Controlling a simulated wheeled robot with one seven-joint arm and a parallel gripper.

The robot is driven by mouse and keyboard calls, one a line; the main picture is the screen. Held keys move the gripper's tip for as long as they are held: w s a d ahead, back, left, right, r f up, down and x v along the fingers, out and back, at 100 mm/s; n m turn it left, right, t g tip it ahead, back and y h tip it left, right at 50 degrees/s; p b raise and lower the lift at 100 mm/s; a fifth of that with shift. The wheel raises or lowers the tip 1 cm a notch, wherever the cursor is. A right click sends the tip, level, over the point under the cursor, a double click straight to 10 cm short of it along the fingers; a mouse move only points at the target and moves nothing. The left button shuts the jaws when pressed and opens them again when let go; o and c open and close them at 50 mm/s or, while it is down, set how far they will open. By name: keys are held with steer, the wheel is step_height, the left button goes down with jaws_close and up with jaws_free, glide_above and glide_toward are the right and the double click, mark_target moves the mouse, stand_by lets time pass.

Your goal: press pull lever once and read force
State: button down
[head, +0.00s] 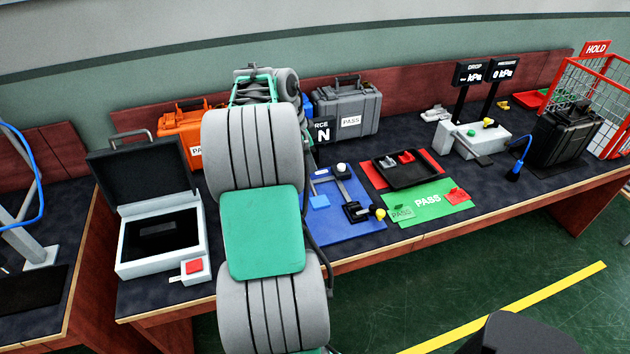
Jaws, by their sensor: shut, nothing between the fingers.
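A blue base plate (350,229) lies on the bench right of my arm. It carries a grey bar fixture with a white knob (341,167), a small light-blue block (319,201) and a black lever part with a yellow knob (380,213). I cannot tell for sure which part is the pull lever. Behind it a black force display (322,132) shows "RCE" and "N"; my arm hides its left part, and no number is readable. My gripper is not visible; my grey and green arm links fill the middle of the view.
An open white-and-black case (163,250) with a red button box (194,268) stands left. Orange (178,125) and grey (346,110) cases stand behind. A black tray (399,169), green PASS mat (448,211), pressure displays (467,74) and red HOLD cage (603,85) are right.

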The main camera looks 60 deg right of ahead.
mark_target(322, 201)
steer(key=p+x, duration=0.1)
steer(key=x, duration=0.7)
steer(key=a+p+x, duration=0.1)
steer(key=x, duration=0.4)
steer(key=shift+w+f+p, duration=0.2)
steer(key=shift+w+p, duration=0.1)
steer(key=shift+w, duration=0.1)
